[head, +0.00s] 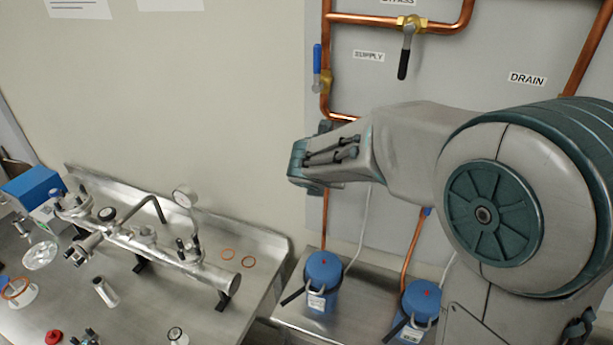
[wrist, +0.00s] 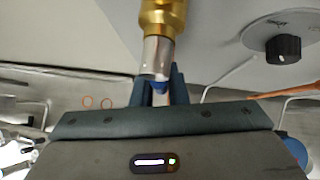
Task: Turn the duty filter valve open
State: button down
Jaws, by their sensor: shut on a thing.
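My gripper (wrist: 159,94) is shut on a blue valve handle (wrist: 160,84) in the wrist view. The handle shows only as a small blue patch between the fingers, below a silver stem and a brass valve body (wrist: 162,18). In the head view my arm and hand hide this valve. No label for it is readable. Two blue filter housings (head: 323,273) (head: 419,300) stand below on a metal shelf.
Above is an upright blue-handled valve (head: 317,60) near the SUPPLY label, and a black-handled valve (head: 406,52) near the top pipe. A black knob (wrist: 283,49) is at right in the wrist view. A steel bench (head: 150,300) with a manifold and loose parts stands at left.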

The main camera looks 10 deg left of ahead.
jog(key=shift+r, duration=0.1)
dwell(0.4)
jog(key=c, duration=1.4)
grip_release()
jog(key=shift+c, duration=0.2)
jog(key=v, duration=1.3)
jog(key=shift+s+r, duration=0.25)
jog(key=shift+r, duration=0.05)
jog(key=shift+a, duration=0.15)
